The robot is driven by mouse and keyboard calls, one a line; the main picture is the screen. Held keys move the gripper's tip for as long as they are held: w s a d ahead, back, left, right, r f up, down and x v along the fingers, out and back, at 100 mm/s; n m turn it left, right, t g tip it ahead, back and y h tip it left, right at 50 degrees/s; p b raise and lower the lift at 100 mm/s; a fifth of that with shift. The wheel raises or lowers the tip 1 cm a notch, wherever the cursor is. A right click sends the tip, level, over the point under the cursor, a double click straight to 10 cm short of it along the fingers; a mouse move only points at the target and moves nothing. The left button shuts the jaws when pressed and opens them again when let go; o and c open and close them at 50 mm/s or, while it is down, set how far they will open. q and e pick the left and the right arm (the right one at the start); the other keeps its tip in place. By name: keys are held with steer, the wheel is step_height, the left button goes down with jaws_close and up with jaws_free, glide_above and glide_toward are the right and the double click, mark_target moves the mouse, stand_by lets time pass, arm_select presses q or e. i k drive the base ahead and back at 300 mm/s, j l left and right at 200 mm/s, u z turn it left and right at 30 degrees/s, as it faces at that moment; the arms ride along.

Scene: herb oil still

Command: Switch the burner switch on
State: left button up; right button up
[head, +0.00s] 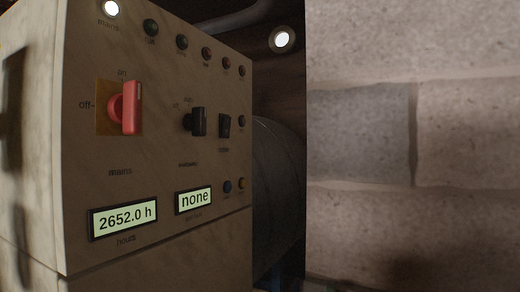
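A beige control cabinet (150,165) fills the left half of the head view. It has a large red rotary switch (131,108) on a yellow plate, labelled mains, with its handle upright towards "on". To its right are a black selector knob (197,121) and a small black switch (224,126). Their labels are too small to read, so I cannot tell which is the burner switch or how it is set. Neither of my grippers is in view.
A white lamp (111,8) marked mains is lit; the row of lamps beside it looks dark. Displays read 2652.0 h (125,218) and none (195,199). A stone wall (415,130) fills the right side.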

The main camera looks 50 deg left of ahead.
mark_target(226, 121)
steer(key=u, duration=1.8)
